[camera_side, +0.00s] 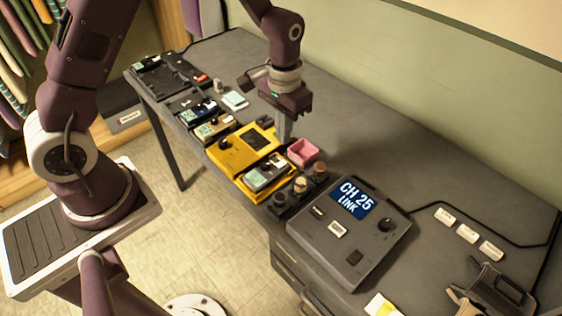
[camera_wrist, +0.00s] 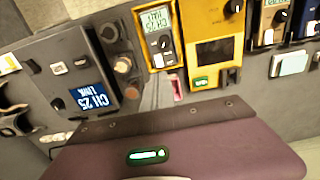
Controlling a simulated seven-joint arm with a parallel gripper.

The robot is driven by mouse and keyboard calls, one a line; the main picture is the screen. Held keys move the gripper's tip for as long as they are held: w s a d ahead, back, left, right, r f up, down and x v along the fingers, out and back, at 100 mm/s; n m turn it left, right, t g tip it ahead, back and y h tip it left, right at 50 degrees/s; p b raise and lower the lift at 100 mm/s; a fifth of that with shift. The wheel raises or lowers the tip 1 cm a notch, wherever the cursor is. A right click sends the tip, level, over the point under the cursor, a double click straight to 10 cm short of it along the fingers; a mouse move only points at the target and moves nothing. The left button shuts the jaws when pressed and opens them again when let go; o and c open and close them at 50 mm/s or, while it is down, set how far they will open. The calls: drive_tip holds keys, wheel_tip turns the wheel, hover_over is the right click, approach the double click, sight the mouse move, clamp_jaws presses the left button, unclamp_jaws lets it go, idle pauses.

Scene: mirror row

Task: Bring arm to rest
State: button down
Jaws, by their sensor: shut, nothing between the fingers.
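My gripper (camera_side: 284,136) hangs over the desk (camera_side: 375,140), pointing down, with its fingers together and nothing between them. In the side view it is just behind the yellow unit (camera_side: 238,148) and to the left of the pink open box (camera_side: 303,152). I cannot tell its exact height above the desk. In the wrist view my purple gripper housing fills the bottom, with a green light on it. The yellow unit (camera_wrist: 211,50) is beyond it, and only a slice of the pink box (camera_wrist: 178,87) shows.
A grey console (camera_side: 345,235) reading "CH 25 LINK" stands to the right. Jars (camera_side: 300,187) stand beside the pink box. More devices (camera_side: 205,112) line the desk to the left. The back desk strip is clear.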

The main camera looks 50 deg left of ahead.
drive_tip(key=s+r+t, duration=0.2)
drive_tip(key=s+r, duration=0.5)
drive_tip(key=r, duration=0.3)
drive_tip(key=s+r+t, duration=0.2)
drive_tip(key=s+r, duration=0.5)
drive_tip(key=r, duration=0.3)
drive_tip(key=s+a+r+t, duration=0.1)
drive_tip(key=s, duration=0.7)
drive_tip(key=shift+s+a+r+t, duration=0.15)
drive_tip(key=shift+s+r+t, duration=0.05)
drive_tip(key=shift+s+t, duration=0.1)
